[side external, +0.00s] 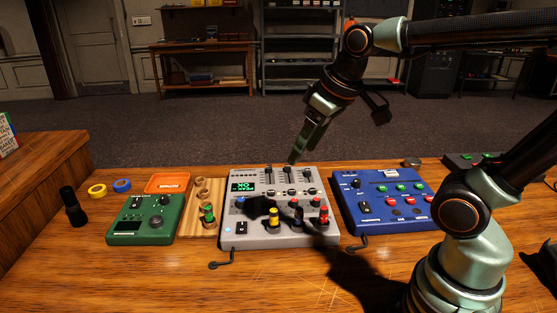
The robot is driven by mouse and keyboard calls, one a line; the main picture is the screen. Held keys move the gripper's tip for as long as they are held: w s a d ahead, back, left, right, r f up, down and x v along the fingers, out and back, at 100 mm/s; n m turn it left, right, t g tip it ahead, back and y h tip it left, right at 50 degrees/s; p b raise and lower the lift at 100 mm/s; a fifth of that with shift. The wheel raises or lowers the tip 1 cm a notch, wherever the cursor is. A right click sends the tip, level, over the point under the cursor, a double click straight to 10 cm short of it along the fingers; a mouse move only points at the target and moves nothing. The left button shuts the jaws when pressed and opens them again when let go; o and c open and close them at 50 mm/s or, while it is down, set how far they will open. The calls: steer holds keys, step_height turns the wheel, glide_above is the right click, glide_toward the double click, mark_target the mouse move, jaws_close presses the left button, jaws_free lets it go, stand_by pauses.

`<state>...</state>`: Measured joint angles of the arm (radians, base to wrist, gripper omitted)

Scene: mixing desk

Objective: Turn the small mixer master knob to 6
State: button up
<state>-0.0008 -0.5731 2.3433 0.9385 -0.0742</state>
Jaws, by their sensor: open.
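A grey mixer (254,227) lies flat in the middle of the desk, with a lit green display, several small knobs, sliders and taller coloured knobs along its front. Among these are a yellow-capped knob (273,217) and a red-capped knob (323,214). The labels are too small to read, so I cannot tell which knob is the master or where it points. My gripper (293,160) is open, pointing down over the mixer's back edge near the sliders, and holds nothing. It appears apart from the front knobs. My arm's shadow darkens part of the mixer's middle.
A green box (128,212) with a dial stands left, beside a wooden rack (195,226) holding a green-capped knob. A blue panel (385,221) with buttons stands right. The front desk is mostly clear.

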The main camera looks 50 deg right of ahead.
steer(key=w+n+g, duration=0.1)
steer(key=w+n, duration=0.1)
steer(key=w, duration=0.4)
steer(key=n+g, duration=0.4)
glide_above(241, 200)
step_height(241, 200, down, 10)
step_height(241, 200, down, 12)
steer(key=shift+r, duration=0.1)
jaws_close()
